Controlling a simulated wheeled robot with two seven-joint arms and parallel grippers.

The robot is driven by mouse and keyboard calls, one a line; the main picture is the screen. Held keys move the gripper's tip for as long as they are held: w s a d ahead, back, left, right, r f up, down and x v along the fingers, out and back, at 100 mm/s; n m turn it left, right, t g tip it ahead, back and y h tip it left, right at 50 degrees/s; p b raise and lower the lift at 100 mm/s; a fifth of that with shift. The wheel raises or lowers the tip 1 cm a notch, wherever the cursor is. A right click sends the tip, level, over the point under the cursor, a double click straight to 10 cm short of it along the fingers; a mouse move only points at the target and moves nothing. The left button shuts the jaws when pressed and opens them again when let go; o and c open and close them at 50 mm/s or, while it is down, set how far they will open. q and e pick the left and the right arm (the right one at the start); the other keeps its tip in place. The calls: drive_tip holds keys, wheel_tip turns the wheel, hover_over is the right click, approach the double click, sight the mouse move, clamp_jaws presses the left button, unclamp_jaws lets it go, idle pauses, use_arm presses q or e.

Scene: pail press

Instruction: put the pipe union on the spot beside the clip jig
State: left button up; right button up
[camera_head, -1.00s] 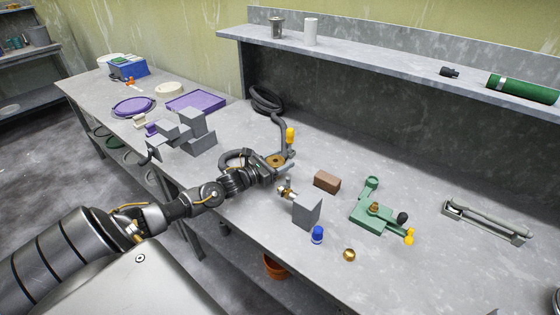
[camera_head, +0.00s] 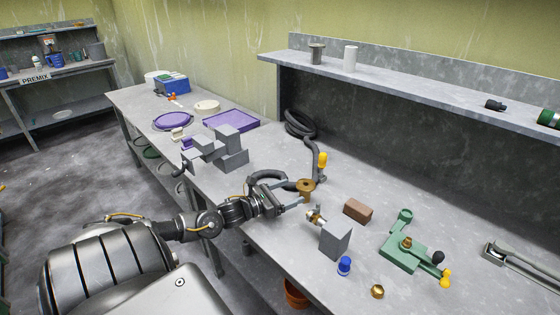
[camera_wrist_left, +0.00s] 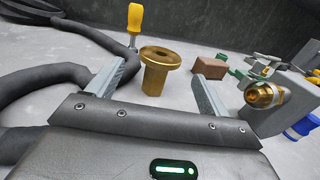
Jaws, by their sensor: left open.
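A brass flanged tube (camera_head: 306,187), which I take to be the pipe union, stands upright on the bench. In the left wrist view it shows as a tube with a wide top flange (camera_wrist_left: 157,72). My left gripper (camera_head: 294,194) is open, its fingers on either side of the tube's near side. In the wrist view the fingertips (camera_wrist_left: 158,78) show a clear gap to the tube on both sides. A green fixture with a lever (camera_head: 404,252), perhaps the clip jig, stands farther right. The marked spot cannot be made out. My right gripper is not in view.
A grey block (camera_head: 335,240) with a brass fitting (camera_head: 315,215) stands right of my gripper.

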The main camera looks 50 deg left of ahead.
use_arm(q)
drive_tip(key=shift+v, duration=1.55)
drive_tip(key=shift+r, duration=0.15)
